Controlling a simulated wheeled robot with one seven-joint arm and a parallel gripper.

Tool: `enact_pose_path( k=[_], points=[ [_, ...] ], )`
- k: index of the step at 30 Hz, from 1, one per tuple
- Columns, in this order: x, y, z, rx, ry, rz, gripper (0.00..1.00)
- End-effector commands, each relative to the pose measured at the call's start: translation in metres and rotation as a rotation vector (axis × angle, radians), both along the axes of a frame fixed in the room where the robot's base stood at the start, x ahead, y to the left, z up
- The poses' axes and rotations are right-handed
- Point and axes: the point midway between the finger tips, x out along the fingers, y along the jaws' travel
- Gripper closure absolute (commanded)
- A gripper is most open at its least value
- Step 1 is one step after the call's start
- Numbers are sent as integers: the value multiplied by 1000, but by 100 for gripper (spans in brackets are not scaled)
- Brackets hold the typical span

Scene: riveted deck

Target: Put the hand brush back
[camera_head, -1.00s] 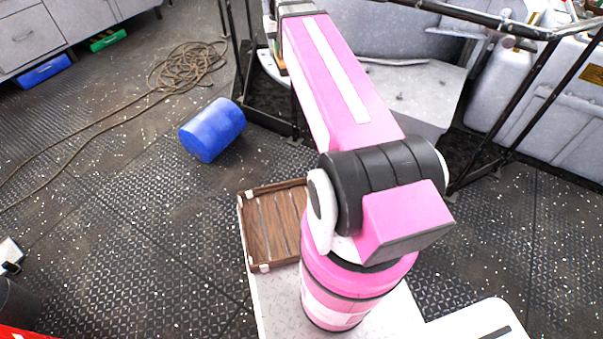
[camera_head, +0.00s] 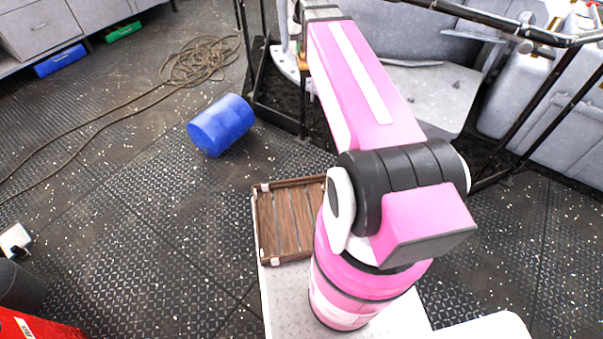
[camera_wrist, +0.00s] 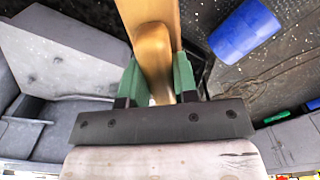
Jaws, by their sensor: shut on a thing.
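The hand brush (camera_wrist: 153,45) shows in the wrist view as a smooth golden-brown, wood-like piece running from the top edge down between the fingers. Its far end is cut off by the frame, and I see no bristles. My gripper (camera_wrist: 157,84), with green fingers, is shut on it. In the head view my pink arm reaches away toward the top middle. The gripper and brush are mostly hidden there behind the arm's far end.
A blue drum (camera_head: 221,125) lies on the dark deck, near a coiled rope (camera_head: 202,62). A wooden slatted tray (camera_head: 288,220) sits beside my arm's base. Black metal railing (camera_head: 515,110) and grey seats stand at right. A red object (camera_head: 35,328) is at lower left.

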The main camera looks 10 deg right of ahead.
Motion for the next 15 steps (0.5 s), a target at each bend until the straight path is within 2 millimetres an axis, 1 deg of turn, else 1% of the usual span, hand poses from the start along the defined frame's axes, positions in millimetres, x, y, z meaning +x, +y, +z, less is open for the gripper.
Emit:
enact_pose_path(
  k=[5,8,15],
  points=[
    [15,5,-23,0,2,-34,92],
    [25,9,-41,0,3,-60,92],
    [48,20,-91,0,3,-131,92]
  ],
)
